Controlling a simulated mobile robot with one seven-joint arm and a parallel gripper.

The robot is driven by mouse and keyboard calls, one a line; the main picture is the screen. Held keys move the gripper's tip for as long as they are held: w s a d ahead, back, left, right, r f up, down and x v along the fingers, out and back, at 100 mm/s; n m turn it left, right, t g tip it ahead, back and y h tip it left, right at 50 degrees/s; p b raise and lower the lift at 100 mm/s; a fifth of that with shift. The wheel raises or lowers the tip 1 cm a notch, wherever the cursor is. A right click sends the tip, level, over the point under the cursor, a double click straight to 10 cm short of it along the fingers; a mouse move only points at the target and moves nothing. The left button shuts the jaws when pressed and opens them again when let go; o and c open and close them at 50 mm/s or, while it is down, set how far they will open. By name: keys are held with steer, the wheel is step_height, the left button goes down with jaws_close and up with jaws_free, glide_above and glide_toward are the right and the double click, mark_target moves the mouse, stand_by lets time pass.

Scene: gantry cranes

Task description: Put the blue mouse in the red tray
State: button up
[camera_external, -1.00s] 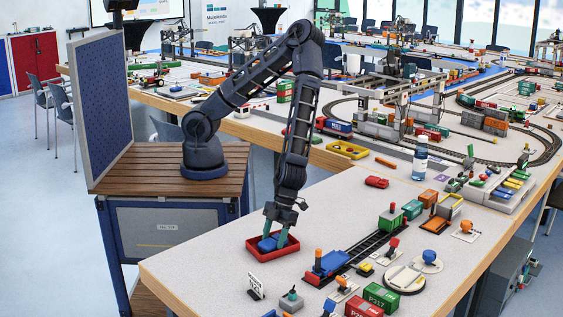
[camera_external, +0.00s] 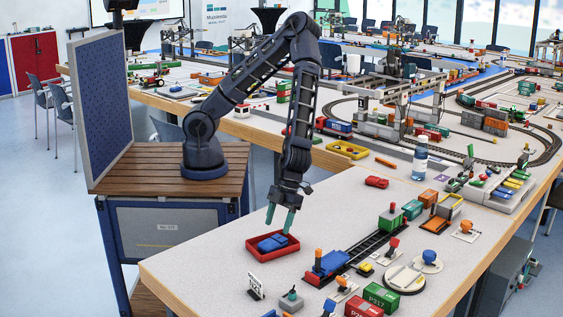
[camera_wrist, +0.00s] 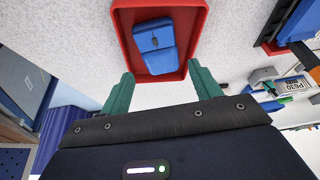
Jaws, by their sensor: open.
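The blue mouse (camera_external: 272,242) lies inside the red tray (camera_external: 291,251) near the left edge of the table. In the wrist view the mouse (camera_wrist: 155,45) rests on the tray's floor, within the walls of the tray (camera_wrist: 127,50). My gripper (camera_external: 279,217) is open and empty, with its green fingertips above the tray and apart from the mouse. In the wrist view my gripper (camera_wrist: 161,88) shows its two green fingers spread wide, just short of the tray's near edge.
A toy train track with a blue wagon (camera_external: 328,264) and a green wagon (camera_external: 391,218) runs right of the tray. A red toy car (camera_external: 376,182) lies farther back. Table space behind the tray is clear.

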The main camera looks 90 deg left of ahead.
steer(key=v, duration=0.6)
steer(key=shift+r, duration=0.3)
steer(key=w+a+r+n+t+y, duration=0.25)
steer(key=a+r+n, duration=0.4)
steer(key=a, duration=0.65)
steer(key=w+a+r+n+t+y, duration=0.25)
steer(key=a+r+n, duration=0.45)
steer(key=a, duration=0.5)
steer(key=s+a+r+n+t+h, duration=0.1)
steer(key=s+a+r+n+t, duration=0.1)
steer(key=s+a+r+n, duration=1.1)
steer(key=s+a+r, duration=0.1)
steer(key=a+r, duration=0.3)
steer(key=shift+a+t+h, duration=0.35)
steer(key=shift+t+h, duration=0.05)
steer(key=shift+n, duration=0.25)
